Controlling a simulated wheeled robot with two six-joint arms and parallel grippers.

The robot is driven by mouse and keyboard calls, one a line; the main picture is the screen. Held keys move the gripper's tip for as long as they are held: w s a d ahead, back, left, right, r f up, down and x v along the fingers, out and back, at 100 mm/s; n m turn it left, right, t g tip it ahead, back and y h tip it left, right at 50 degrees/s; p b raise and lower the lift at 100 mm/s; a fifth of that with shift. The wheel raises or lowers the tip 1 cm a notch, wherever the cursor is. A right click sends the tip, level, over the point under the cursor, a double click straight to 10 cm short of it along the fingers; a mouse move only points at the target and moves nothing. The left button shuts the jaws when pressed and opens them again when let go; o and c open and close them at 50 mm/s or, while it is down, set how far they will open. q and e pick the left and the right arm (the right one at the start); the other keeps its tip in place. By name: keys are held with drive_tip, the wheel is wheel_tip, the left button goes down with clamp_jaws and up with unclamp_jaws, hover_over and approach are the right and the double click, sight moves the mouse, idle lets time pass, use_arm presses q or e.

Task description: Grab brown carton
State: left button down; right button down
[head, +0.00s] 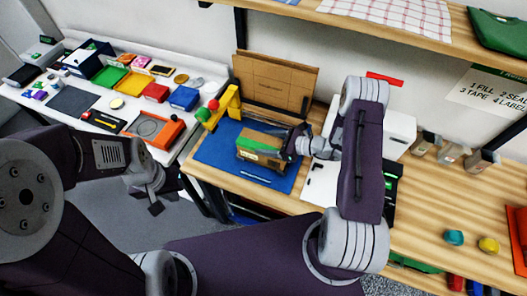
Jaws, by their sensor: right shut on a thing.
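The brown carton (250,141) is a small box with a green band, sitting on or just above the blue mat (216,143) on the wooden bench. My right gripper (283,146) reaches in from the right and is shut on the carton's right end. The fingertips are small and partly hidden against the box. My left gripper (164,195) hangs empty over the grey floor, left of the bench, with its dark fingers apart.
Flat cardboard sheets (272,80) stand behind the mat. A yellow tape dispenser (222,106) is at its left. A white table (110,105) holds several coloured trays. A wooden shelf (300,14) overhangs the bench.

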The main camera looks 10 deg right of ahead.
drive_tip(key=shift+r, duration=0.85)
drive_tip(key=shift+r+b, duration=0.4)
drive_tip(key=shift+r, duration=0.45)
drive_tip(key=shift+d+r, duration=0.1)
drive_tip(key=shift+r, duration=0.25)
drive_tip(key=s+a+r+b+v, duration=0.1)
drive_tip(key=a+r+v, duration=0.1)
drive_tip(key=v, duration=1.1)
drive_tip(key=shift+s+b, duration=0.2)
drive_tip(key=shift+b, duration=0.15)
